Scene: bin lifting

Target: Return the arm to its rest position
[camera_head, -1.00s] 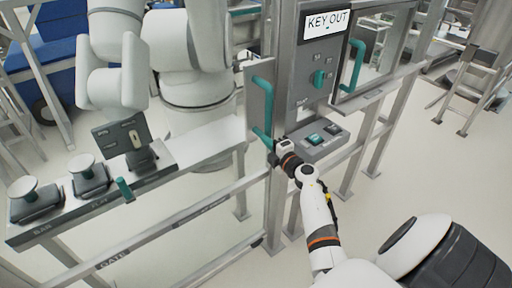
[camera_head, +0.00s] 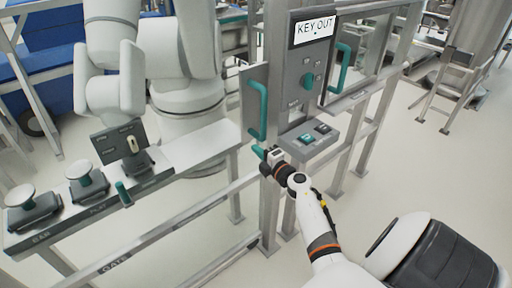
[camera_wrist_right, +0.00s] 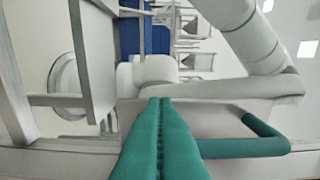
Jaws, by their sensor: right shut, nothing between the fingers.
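My right gripper (camera_head: 258,151) has teal fingers and is just below the lower end of the teal door handle (camera_head: 263,110) in the head view. In the right wrist view my right gripper (camera_wrist_right: 160,102) has its two fingers pressed together with nothing between them. A teal handle (camera_wrist_right: 250,146) shows to the right of the fingers there. I cannot tell whether the fingers touch the handle. My right arm (camera_head: 318,225) reaches forward from the lower right. My left gripper is in neither current view.
A grey control panel (camera_head: 312,62) with a "KEY OUT" sign and a button box (camera_head: 310,137) stand close to the right gripper. A metal rail (camera_head: 180,222) runs left. A shelf (camera_head: 72,212) holds several devices. A white robot arm (camera_head: 188,85) stands behind.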

